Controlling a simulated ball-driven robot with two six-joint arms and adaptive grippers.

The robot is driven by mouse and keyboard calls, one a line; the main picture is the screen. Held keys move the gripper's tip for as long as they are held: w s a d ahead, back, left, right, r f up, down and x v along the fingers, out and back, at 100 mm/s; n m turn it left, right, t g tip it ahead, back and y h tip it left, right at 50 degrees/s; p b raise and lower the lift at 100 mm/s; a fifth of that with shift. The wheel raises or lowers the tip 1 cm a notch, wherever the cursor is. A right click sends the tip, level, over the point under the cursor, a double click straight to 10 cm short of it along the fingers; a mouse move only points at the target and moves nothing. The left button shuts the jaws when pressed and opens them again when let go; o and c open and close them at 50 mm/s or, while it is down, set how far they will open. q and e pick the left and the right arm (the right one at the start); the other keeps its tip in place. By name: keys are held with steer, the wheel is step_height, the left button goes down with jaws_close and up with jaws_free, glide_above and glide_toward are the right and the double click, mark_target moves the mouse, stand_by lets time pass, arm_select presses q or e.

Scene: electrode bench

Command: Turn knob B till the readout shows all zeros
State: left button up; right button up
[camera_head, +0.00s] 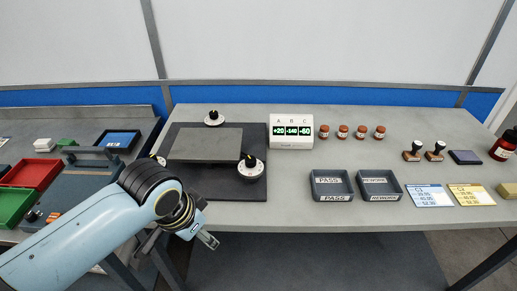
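The readout box (292,131) stands at the back of the bench and shows A +20, B -140, C -60 in green. A levelling plate (206,145) lies on a dark base (255,193) left of it. One white knob with a black top (214,118) is behind the plate, and another knob (250,168) is at its right front corner. A third knob (159,159) at the left is mostly hidden by my arm. I cannot read which knob is B. My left gripper (190,241) hangs by the bench's front edge, away from the visible knobs; its opening is unclear. My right gripper is out of view.
Several brown-capped jars (343,131), two dark trays (332,185) (379,186), stamps (412,151) and cards (429,195) occupy the right side. Red (33,173) and green (12,205) bins stand at the left. Bare bench lies between the base and the trays.

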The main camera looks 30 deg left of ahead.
arm_select(q)
steer(key=m+t+h+p, duration=0.1)
steer(key=m+p, duration=0.1)
steer(key=p, duration=0.2)
glide_toward(250, 159)
steer(key=s+r, duration=0.1)
steer(key=x, duration=1)
steer(key=shift+w, duration=0.3)
jaws_close()
